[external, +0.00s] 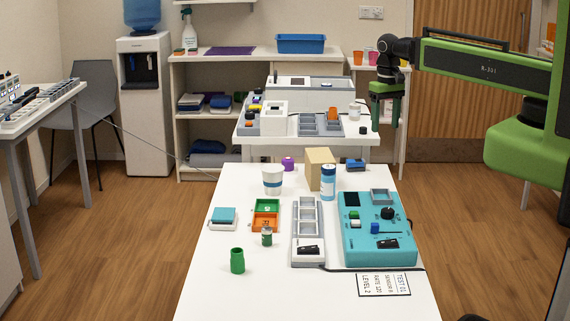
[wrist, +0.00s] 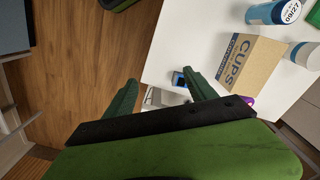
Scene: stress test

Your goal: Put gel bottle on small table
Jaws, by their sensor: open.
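No bottle is clearly marked as gel. A white and blue cylinder (external: 328,183) stands upright on the near white table beside a tan carton (external: 318,168); both also show in the wrist view, the cylinder (wrist: 274,12) at the upper right and the carton (wrist: 240,65) lettered CUPS. A small green bottle (external: 267,237) stands nearer the front. A small white container (external: 354,111) stands on the smaller white table (external: 285,140) behind. My gripper (external: 386,108) hangs open and empty right of that smaller table; its spread fingers show in the wrist view (wrist: 163,80).
A teal device (external: 378,248), grey tray (external: 307,220), white cup (external: 272,180) and green cup (external: 237,260) crowd the near table. A blue block (external: 355,165) and purple item (external: 288,164) sit at its far edge. A spray bottle (external: 190,32) stands on the back shelf. Floor at right is open.

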